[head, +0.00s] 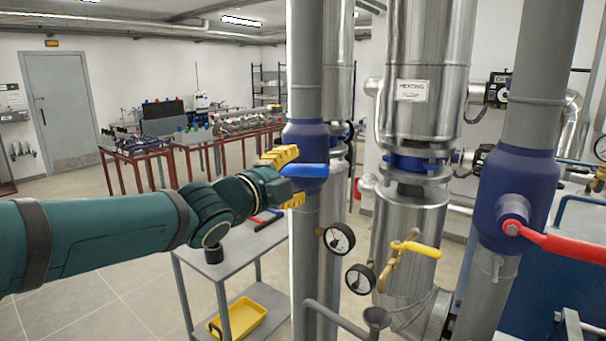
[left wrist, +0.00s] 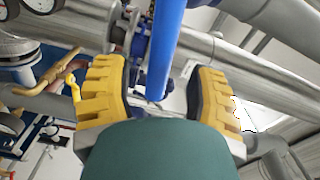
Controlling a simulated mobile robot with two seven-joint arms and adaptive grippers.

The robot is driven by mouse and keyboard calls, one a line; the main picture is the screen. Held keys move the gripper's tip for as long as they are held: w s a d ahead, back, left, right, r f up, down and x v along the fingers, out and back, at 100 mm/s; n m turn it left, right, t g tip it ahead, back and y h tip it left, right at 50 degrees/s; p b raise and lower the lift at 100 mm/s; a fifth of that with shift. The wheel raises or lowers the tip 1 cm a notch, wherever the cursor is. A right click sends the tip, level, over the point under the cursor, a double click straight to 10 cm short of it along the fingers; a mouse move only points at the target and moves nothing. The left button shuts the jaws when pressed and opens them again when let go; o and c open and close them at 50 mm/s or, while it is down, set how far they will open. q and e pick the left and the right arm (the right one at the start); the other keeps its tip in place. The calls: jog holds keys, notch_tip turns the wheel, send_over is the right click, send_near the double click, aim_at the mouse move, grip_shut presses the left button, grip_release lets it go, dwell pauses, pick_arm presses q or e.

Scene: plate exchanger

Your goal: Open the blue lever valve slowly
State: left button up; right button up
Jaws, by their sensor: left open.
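The blue lever (head: 304,170) sticks out roughly level from the blue valve body (head: 305,135) on the grey vertical pipe. My left gripper (head: 285,178) is at the lever's left end, its yellow fingers apart, one above and one below the lever's height. In the left wrist view the blue lever (left wrist: 166,45) runs between the two open yellow fingers (left wrist: 160,95), with a gap on each side. The fingers are not closed on it. My right gripper is not in view.
A red lever (head: 560,245) and a yellow lever (head: 415,249) are on neighbouring pipes to the right. Two gauges (head: 339,238) hang near the grey pipe. A grey cart (head: 225,262) with a yellow tray (head: 238,320) stands below my left arm. Open floor lies left.

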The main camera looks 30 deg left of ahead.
aim_at(300, 171)
pick_arm(q)
jog(key=shift+w+d, duration=0.15)
jog(key=shift+w, duration=1.5)
jog(key=shift+s, duration=0.1)
grip_shut()
